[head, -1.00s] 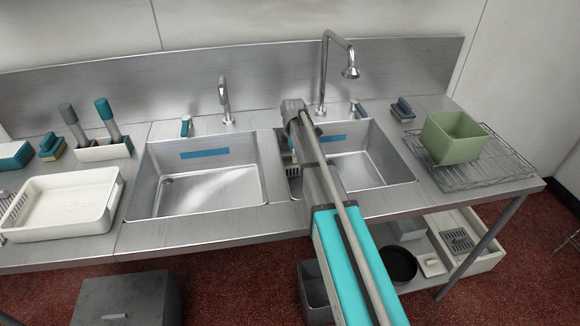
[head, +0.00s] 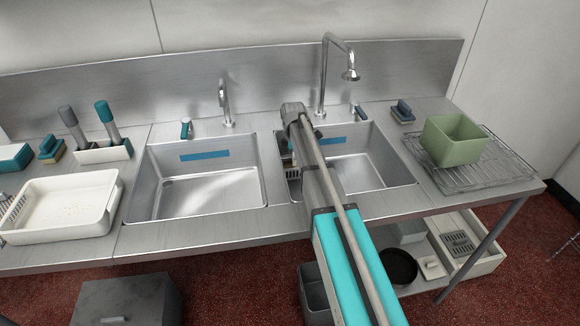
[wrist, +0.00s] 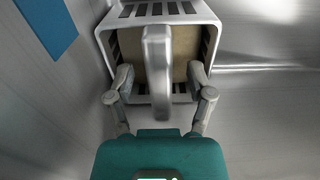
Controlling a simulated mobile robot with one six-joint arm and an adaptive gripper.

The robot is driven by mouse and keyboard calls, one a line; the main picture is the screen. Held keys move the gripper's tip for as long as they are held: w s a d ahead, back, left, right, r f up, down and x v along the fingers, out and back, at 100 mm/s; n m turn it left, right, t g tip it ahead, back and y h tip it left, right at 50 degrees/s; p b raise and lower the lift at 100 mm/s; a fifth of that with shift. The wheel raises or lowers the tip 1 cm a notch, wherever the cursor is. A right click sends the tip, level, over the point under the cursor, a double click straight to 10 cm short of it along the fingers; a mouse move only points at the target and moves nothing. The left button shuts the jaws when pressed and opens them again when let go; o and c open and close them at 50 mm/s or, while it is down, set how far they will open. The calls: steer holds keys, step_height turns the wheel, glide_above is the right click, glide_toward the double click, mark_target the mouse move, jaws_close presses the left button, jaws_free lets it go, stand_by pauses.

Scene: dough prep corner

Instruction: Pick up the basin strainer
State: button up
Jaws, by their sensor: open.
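The basin strainer (wrist: 212,40) is a pale slotted basket in the right sink basin. In the wrist view a grey upright bar, probably its handle, stands in front of a brown panel or content. My gripper (wrist: 161,76) is open, with one finger on each side of the bar and close to the basket. I cannot tell whether the fingers touch it. In the head view only a small slotted part of the strainer (head: 293,185) shows at the basin's left side. My arm hides the rest and the fingers.
The right basin (head: 385,172) has a blue strip on its back wall, and a tall faucet (head: 324,75) rises behind it. The left basin (head: 205,190) is empty. A green bin (head: 455,142) stands on a wire rack at right. A white tray (head: 60,215) lies at left.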

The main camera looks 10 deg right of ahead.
steer(key=shift+f, duration=0.15)
stand_by(0.4)
jaws_close()
